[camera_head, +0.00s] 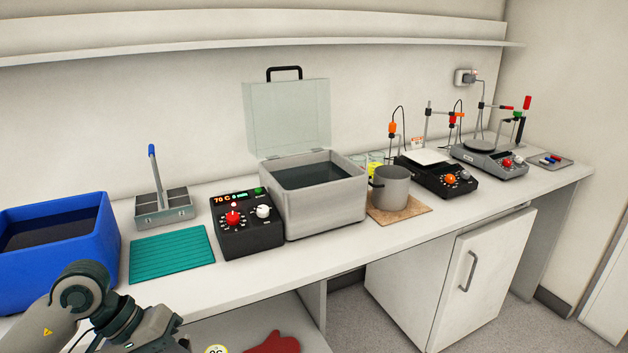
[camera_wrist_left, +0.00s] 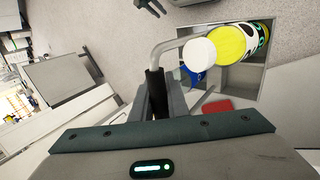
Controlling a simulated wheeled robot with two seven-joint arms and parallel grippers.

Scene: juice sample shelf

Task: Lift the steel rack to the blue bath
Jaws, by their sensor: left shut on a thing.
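The steel rack (camera_head: 165,213) is a divided grey tray with an upright rod and blue grip (camera_head: 152,150). It stands on the counter right of the blue bath (camera_head: 95,243), which holds dark liquid. My left arm enters at lower left in the head view, in front of the blue bath and below the rack; its fingertips are out of that view.
A teal mat (camera_head: 172,254), a control box (camera_head: 245,228) and an open-lidded grey bath (camera_head: 345,200) stand right of the blue bath. A pot (camera_head: 390,188) and hotplates follow.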

